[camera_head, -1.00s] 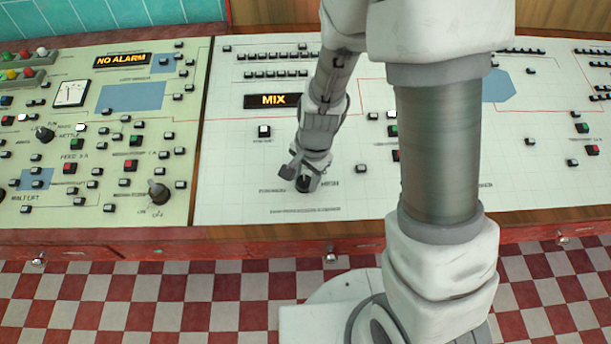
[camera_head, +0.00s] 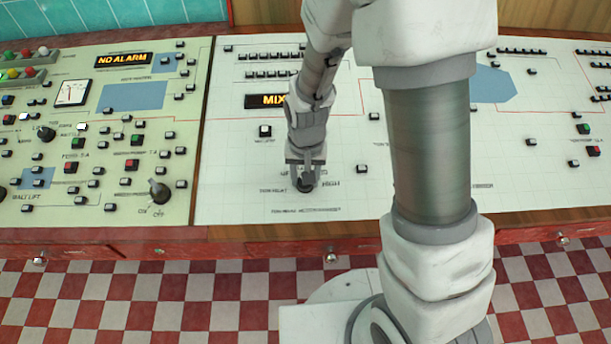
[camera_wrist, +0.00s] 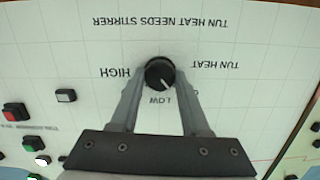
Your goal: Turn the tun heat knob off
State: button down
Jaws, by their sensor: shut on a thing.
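The tun heat knob (camera_wrist: 159,72) is a round black knob with a white pointer mark on the white panel. In the wrist view the labels "TUN HEAT", "HIGH" and "LOW" around it read upside down. The pointer slants toward the lower right of that picture, near "LOW"; the label on that side is partly hidden by a finger. My gripper (camera_wrist: 160,78) has one finger on each side of the knob and is shut on it. In the head view my gripper (camera_head: 305,178) points down onto the panel and mostly covers the knob (camera_head: 306,188).
The white panel (camera_head: 235,185) has several small buttons and a lit "MIX" display (camera_head: 266,101), partly covered by my arm. A green panel on the left carries another black knob (camera_head: 158,191) and a "NO ALARM" display (camera_head: 124,59). The panel around the knob is clear.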

jog(key=shift+n, duration=0.5)
jog(key=shift+c, duration=1.9)
grip_release()
jog(key=shift+r, duration=0.15)
notch_tip(320, 180, up, 17)
jog(key=s+p, duration=0.1)
jog(key=p, duration=0.1)
jog(key=shift+r, duration=0.1)
jog(key=s+d+r+t, duration=0.5)
jog(key=s+d+r, duration=0.5)
jog(key=s+r, duration=0.2)
jog(key=shift+d+r, duration=0.3)
jog(key=shift+d, duration=0.05)
